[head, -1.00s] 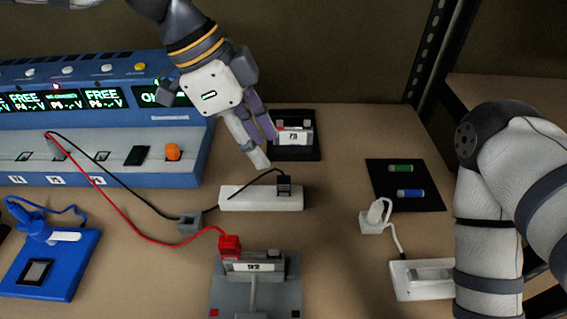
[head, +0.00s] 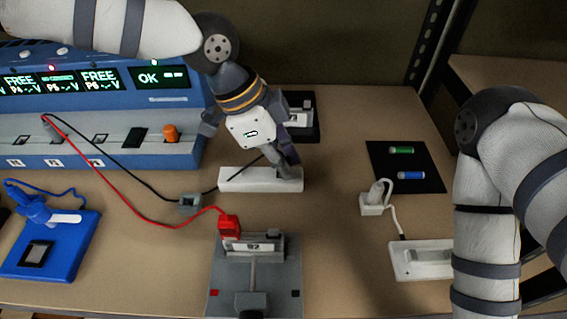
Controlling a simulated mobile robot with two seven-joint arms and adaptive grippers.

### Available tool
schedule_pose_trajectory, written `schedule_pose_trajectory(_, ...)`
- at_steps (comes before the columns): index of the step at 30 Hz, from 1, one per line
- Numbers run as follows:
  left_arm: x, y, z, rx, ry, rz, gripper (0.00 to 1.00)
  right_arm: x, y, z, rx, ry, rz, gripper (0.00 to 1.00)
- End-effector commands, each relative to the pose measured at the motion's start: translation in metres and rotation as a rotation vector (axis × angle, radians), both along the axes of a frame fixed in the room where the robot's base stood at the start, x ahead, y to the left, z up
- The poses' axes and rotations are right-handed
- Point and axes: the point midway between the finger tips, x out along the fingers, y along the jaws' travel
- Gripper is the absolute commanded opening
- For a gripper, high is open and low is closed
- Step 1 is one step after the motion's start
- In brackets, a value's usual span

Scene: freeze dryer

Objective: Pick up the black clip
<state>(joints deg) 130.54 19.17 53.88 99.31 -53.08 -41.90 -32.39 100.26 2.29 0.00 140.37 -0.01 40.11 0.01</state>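The black clip is hidden behind my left gripper. A black lead (head: 210,191) runs from a grey block (head: 190,203) toward the white strip (head: 245,181), where the clip sat at the right end. My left gripper (head: 288,172) points down onto that right end of the strip, its fingertips at or just above it. Its fingers overlap in this view, so I cannot tell whether they are open or closed on the clip. My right gripper is out of view; only my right arm shows at the right.
A blue console (head: 90,140) stands at the left with a red lead (head: 115,192) to a red clip (head: 229,226) on a grey holder (head: 283,268). A black mat (head: 425,180) with green and blue cylinders, a white plug piece (head: 372,203) and a blue device (head: 65,250) lie around.

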Motion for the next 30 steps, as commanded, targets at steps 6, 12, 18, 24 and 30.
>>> schedule_pose_trajectory(6, 0.000, 0.000, 0.000, 0.000, 0.000, 0.000, 0.00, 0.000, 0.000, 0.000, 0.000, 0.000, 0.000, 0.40)
schedule_pose_trajectory(12, 0.001, 0.000, 0.009, 0.000, -0.003, 0.000, 0.00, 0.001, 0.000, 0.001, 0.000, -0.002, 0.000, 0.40)
schedule_pose_trajectory(18, -0.016, 0.003, 0.057, 0.001, -0.015, -0.001, 0.00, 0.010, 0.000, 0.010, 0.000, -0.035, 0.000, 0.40)
schedule_pose_trajectory(24, -0.072, 0.011, 0.110, 0.004, -0.020, -0.004, 0.00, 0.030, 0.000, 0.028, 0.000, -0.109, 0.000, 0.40)
schedule_pose_trajectory(30, -0.120, 0.018, 0.123, 0.001, -0.005, -0.001, 0.00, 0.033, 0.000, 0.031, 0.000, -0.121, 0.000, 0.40)
